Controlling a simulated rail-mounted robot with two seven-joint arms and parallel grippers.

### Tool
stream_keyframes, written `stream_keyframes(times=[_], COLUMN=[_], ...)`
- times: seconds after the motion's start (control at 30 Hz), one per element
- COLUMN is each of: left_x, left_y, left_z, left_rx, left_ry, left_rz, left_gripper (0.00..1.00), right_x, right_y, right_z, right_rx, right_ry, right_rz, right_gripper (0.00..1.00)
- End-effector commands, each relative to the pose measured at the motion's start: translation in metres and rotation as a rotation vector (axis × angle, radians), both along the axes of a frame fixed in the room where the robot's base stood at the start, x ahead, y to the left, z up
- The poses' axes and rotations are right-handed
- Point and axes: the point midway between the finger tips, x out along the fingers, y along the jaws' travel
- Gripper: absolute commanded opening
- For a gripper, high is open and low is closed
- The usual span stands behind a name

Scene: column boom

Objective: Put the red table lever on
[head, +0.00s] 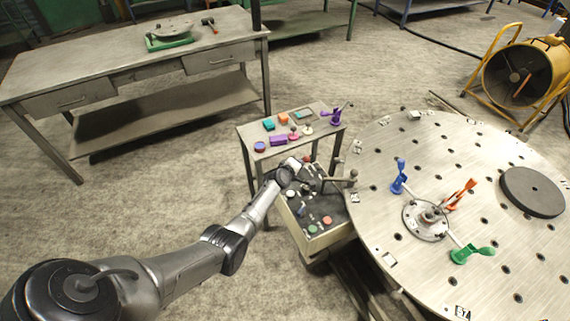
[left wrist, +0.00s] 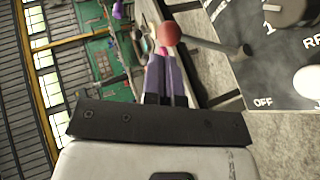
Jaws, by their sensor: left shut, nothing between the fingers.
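The lever with a red ball knob (left wrist: 168,33) shows in the left wrist view. Its grey shaft runs right to a pivot at the edge of the grey control panel (left wrist: 275,75), which is marked OFF near its lower left corner. My left gripper (left wrist: 163,58) is shut and empty, its fingertips just below the knob in the picture. I cannot tell whether they touch it. In the head view my left gripper (head: 303,163) is over the far end of the control box (head: 335,205) and hides part of it; the red knob is not clear there. My right gripper is not in view.
A large round metal table (head: 400,265) with blue, orange and green clamps stands right of the control box. A small grey table (head: 262,138) with coloured parts stands behind it. A workbench (head: 110,70) is at the back left. Open floor lies between.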

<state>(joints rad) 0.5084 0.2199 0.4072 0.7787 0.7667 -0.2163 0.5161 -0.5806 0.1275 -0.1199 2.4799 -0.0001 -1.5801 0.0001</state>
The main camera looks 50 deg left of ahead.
Motion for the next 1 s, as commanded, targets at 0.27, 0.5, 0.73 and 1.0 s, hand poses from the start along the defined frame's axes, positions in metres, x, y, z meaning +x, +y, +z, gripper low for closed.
stream_keyframes(times=[0.27,0.5,0.73,1.0], left_x=[-0.039,-0.061,-0.071,-0.073], left_y=[-0.014,-0.023,-0.026,-0.026], left_z=[0.032,0.046,0.051,0.052], left_rx=[0.001,0.001,-0.001,0.001], left_ry=[0.000,-0.001,-0.002,0.000], left_rz=[0.002,0.001,0.002,0.002], left_gripper=[0.00,0.00,0.00,0.00], right_x=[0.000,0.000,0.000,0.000], right_y=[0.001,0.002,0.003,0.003], right_z=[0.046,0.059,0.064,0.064], right_rx=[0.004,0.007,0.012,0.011], right_ry=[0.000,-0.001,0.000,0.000], right_rz=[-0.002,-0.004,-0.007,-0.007], right_gripper=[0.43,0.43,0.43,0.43])
